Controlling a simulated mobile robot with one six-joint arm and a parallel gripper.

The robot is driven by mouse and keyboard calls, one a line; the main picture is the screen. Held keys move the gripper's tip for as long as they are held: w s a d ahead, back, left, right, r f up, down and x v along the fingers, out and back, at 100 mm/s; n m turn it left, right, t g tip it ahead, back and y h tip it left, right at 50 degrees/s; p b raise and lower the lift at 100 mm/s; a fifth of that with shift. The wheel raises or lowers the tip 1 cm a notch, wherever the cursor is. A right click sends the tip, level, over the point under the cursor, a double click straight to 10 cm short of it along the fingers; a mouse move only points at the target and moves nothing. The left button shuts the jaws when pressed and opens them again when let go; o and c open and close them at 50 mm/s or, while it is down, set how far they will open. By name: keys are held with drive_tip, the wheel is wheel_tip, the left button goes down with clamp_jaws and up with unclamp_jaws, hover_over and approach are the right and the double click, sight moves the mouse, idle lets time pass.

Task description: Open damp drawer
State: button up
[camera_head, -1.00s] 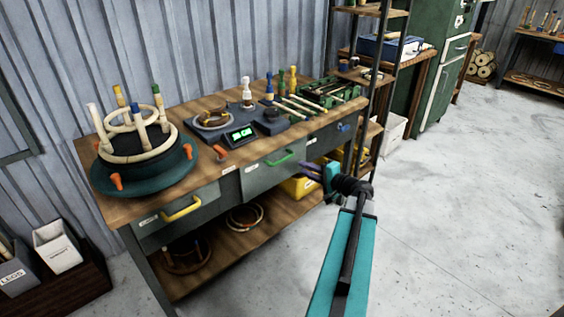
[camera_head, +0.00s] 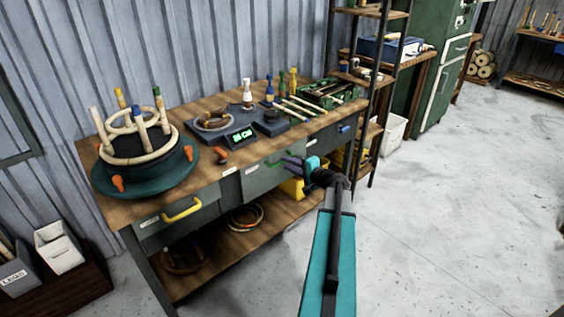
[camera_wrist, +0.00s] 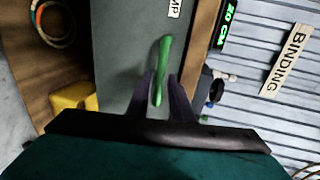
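The damp drawer (camera_head: 258,182) is the middle drawer of the workbench and looks shut. Its grey front shows in the wrist view (camera_wrist: 120,60) with a white label (camera_wrist: 174,8) ending in "MP", partly cut off. Its green handle (camera_wrist: 164,62) runs lengthwise in the wrist view, and its lower end lies between my fingers. My gripper (camera_wrist: 163,92) is open, with a finger on each side of the handle and gaps still visible. In the head view my gripper (camera_head: 289,161) is at the drawer front and partly hides the handle.
A left drawer with a yellow handle (camera_head: 182,210) and a right drawer with a blue handle (camera_head: 344,128) flank it. A yellow bin (camera_head: 292,188) sits on the lower shelf (camera_head: 215,258). The turntable jig (camera_head: 140,178) stands on the bench. The floor at right is clear.

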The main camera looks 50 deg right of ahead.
sight(282, 162)
drive_tip(key=shift+x, duration=2.2)
clamp_jaws()
drive_tip(key=shift+a, duration=0.1)
